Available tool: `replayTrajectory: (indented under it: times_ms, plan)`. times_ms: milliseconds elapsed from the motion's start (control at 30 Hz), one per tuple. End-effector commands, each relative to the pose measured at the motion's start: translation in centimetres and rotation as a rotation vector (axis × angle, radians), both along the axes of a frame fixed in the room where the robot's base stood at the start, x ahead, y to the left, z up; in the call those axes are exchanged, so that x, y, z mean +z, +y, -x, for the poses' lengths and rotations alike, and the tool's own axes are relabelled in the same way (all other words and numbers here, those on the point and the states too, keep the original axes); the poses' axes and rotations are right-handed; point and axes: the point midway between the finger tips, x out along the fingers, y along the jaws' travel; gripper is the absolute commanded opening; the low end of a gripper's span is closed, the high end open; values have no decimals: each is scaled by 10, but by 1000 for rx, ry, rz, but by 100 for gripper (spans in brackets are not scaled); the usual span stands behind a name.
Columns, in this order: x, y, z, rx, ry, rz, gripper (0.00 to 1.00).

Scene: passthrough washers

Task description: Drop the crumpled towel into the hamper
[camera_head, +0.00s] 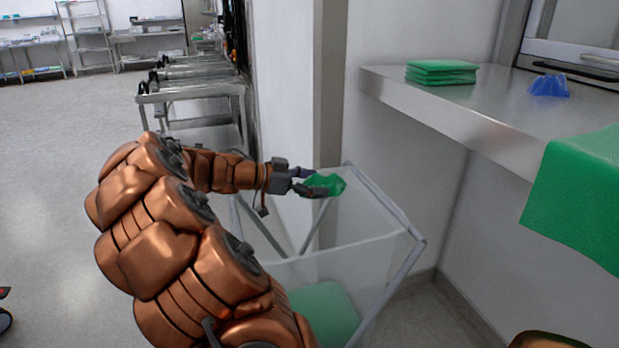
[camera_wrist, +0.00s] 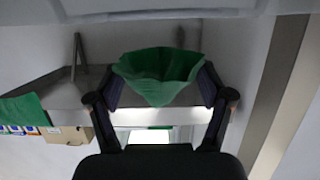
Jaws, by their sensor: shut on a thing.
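My gripper (camera_head: 314,187) is shut on a crumpled green towel (camera_head: 330,182). In the wrist view the towel (camera_wrist: 158,66) is bunched between the two fingers of my gripper (camera_wrist: 158,84). The hamper (camera_head: 415,238) has a pale metal frame and see-through sides, and stands below the counter on the right. My gripper holds the towel near the hamper's far top rim. I cannot tell from this angle whether the towel is inside the rim or touches it. Green cloth (camera_head: 325,312) shows low in the hamper, partly hidden by my arm.
A steel counter (camera_head: 480,115) on the right carries folded green towels (camera_head: 441,72) and a crumpled blue cloth (camera_head: 549,85). A green cloth (camera_head: 580,195) hangs over its front edge. A wall post stands behind the hamper. Metal carts (camera_head: 195,90) line the wall; the left floor is open.

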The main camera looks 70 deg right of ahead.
Motion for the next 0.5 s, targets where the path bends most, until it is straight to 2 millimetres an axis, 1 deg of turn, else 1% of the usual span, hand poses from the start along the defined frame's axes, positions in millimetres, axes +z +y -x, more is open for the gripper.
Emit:
replayTrajectory:
  times_ms: [33,233,400,500]
  plan:
    - [-7,0,0,1,1,-1,42]
    - [-27,0,0,0,3,-2,42]
    - [-39,0,1,-3,3,0,42]
    - [-43,0,1,-3,3,0,42]
